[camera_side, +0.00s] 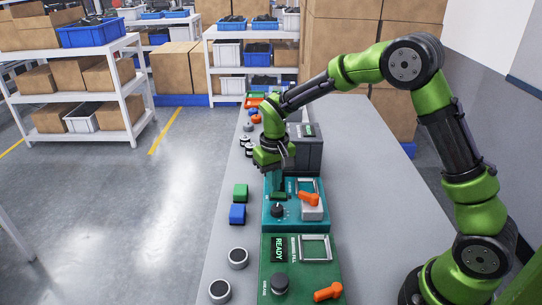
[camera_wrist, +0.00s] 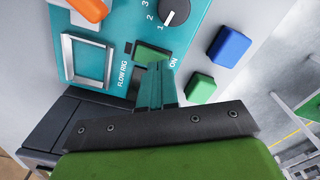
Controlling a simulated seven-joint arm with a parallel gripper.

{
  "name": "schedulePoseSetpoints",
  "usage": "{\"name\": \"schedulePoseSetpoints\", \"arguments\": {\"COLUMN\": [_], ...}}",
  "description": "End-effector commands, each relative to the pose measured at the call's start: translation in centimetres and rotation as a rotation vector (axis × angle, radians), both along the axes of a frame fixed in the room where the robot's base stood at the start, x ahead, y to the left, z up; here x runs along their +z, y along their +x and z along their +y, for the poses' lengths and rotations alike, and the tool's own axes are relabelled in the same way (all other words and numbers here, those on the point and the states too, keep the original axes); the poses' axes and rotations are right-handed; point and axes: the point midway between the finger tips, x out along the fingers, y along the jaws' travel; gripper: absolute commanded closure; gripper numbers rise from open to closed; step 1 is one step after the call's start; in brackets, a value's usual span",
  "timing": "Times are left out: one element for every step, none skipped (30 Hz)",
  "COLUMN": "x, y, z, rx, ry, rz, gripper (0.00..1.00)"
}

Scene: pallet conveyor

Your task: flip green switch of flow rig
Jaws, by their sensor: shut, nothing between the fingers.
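The flow rig is a teal panel (camera_side: 295,226) on the bench; the same teal panel (camera_wrist: 112,52) fills the top left of the wrist view. Its green switch (camera_wrist: 148,52) is a rectangular rocker beside the "FLOW RIG" and "ON" lettering. My gripper (camera_wrist: 160,66) is shut and empty, its teal fingertips at the switch's lower edge and covering part of it. I cannot tell whether they touch. In the side view my gripper (camera_side: 277,189) points down over the far left part of the panel.
The rig also carries a black dial (camera_wrist: 175,11), an orange handle (camera_side: 308,198) and a metal frame (camera_wrist: 87,60). A green block (camera_side: 240,192) and a blue block (camera_side: 237,214) stand left of it. A dark green panel (camera_side: 300,275) is nearer, a grey box (camera_side: 308,155) behind.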

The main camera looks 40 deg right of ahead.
Motion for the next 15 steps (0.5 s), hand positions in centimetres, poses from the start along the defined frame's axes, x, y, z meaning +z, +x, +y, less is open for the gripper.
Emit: {"name": "schedulePoseSetpoints", "arguments": {"x": [-0.11, -0.15, -0.21, -0.26, -0.30, -0.36, -0.41, -0.45, -0.51, -0.55, -0.60, -0.66, -0.70, -0.75, -0.81], "y": [-0.02, -0.02, -0.02, -0.03, -0.03, -0.03, -0.03, -0.03, -0.03, -0.03, -0.03, -0.02, -0.02, -0.02, -0.02], "z": [0.01, 0.01, 0.01, 0.01, 0.01, 0.00, 0.01, 0.01, 0.00, 0.01, 0.01, 0.00, 0.00, 0.00, 0.00], "rx": [0.000, 0.000, 0.000, 0.000, -0.001, -0.001, -0.001, -0.001, -0.001, -0.001, -0.001, -0.001, -0.001, -0.001, -0.001], "ry": [0.000, 0.000, 0.000, 0.000, 0.000, 0.000, 0.000, 0.000, 0.000, 0.000, 0.000, 0.000, 0.000, 0.000, 0.000], "rz": [0.001, 0.001, 0.001, 0.001, 0.001, 0.001, 0.001, 0.001, 0.001, 0.001, 0.001, 0.001, 0.001, 0.001, 0.001], "gripper": [1.00, 1.00, 1.00, 1.00, 1.00, 1.00, 1.00, 1.00, 1.00, 1.00, 1.00, 1.00, 1.00, 1.00, 1.00]}}
